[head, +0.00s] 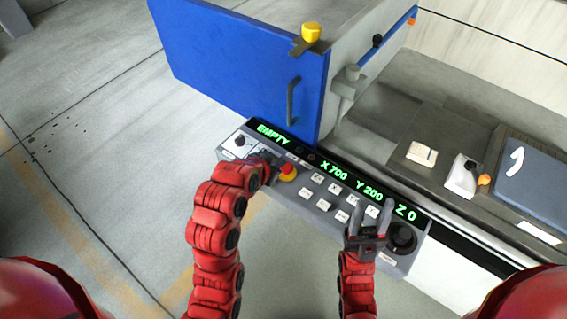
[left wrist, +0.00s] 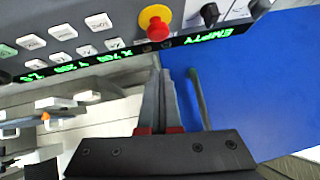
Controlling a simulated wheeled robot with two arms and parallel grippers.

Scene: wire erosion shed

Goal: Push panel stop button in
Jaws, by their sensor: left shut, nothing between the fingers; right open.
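The stop button, a red mushroom cap on a yellow ring, sits near the left end of the grey control panel (head: 322,213); it shows in the head view (head: 287,173) and at the top of the left wrist view (left wrist: 157,27). My left gripper (head: 269,159) is at the panel's left part, just left of the button in the head view. In the left wrist view its fingers (left wrist: 160,74) are together and empty, with their tips short of the button in the picture; contact is not visible. My right gripper (head: 370,213) is open and empty over the panel's right part.
Several white keys (head: 335,188) lie right of the button, and a black knob (head: 402,238) is at the panel's right end. A green-lit display (head: 350,181) runs along the panel's back. A blue door (head: 235,70) with a handle (head: 292,100) stands behind it.

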